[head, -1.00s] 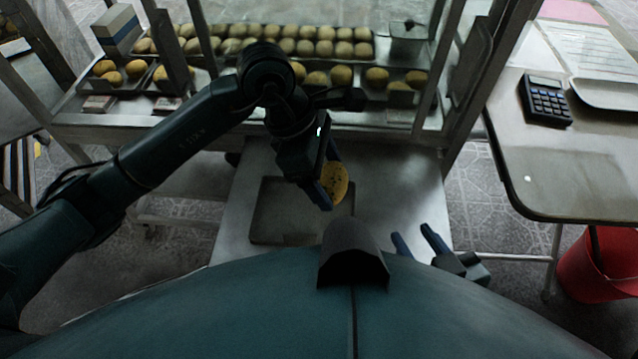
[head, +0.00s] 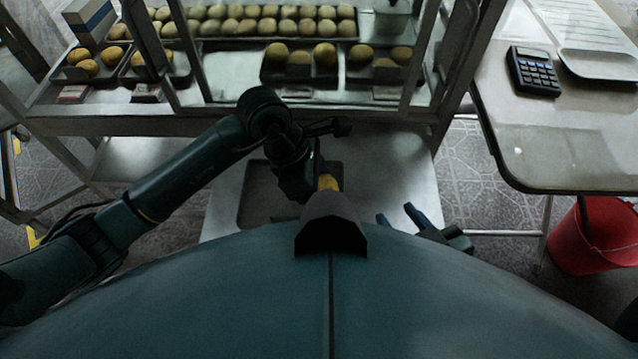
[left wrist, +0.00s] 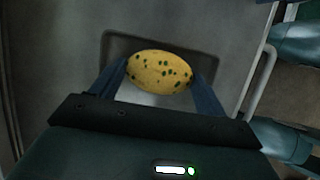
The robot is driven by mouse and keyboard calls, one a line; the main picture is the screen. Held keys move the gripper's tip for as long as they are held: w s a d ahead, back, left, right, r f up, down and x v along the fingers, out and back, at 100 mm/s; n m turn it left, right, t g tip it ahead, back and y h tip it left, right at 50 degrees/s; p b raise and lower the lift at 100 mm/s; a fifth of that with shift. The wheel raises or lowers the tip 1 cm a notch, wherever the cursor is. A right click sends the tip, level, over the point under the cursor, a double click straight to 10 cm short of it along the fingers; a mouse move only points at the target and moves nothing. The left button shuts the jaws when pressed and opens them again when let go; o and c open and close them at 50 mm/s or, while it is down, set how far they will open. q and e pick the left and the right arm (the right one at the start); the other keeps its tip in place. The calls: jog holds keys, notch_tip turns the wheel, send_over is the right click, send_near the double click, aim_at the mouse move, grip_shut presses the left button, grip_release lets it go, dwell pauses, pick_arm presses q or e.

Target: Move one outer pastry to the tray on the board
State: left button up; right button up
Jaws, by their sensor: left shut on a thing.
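A yellow pastry with dark green specks (left wrist: 160,72) is between the two fingers of my left gripper (left wrist: 160,82), which is shut on it. In the head view the pastry (head: 328,183) shows only in part, behind a dark part of my own body. The tray (head: 250,205) is dark and flat and lies on the pale board (head: 400,170); my left gripper is over its right side. The tray also shows behind the pastry in the left wrist view (left wrist: 118,42). My right gripper (head: 398,215) is open and empty by the board's front right.
A glass-fronted case holds a long tray of several pastries (head: 270,27) and smaller trays with pastries (head: 300,62). At right are a table (head: 580,150) with a calculator (head: 535,70), and a red bucket (head: 590,240) on the floor.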

pick_arm(q)
jog(key=shift+f, duration=0.1)
pick_arm(e)
jog(key=shift+f, duration=0.1)
pick_arm(q)
jog(key=o, duration=0.7)
pick_arm(e)
jog(key=shift+w, duration=0.1)
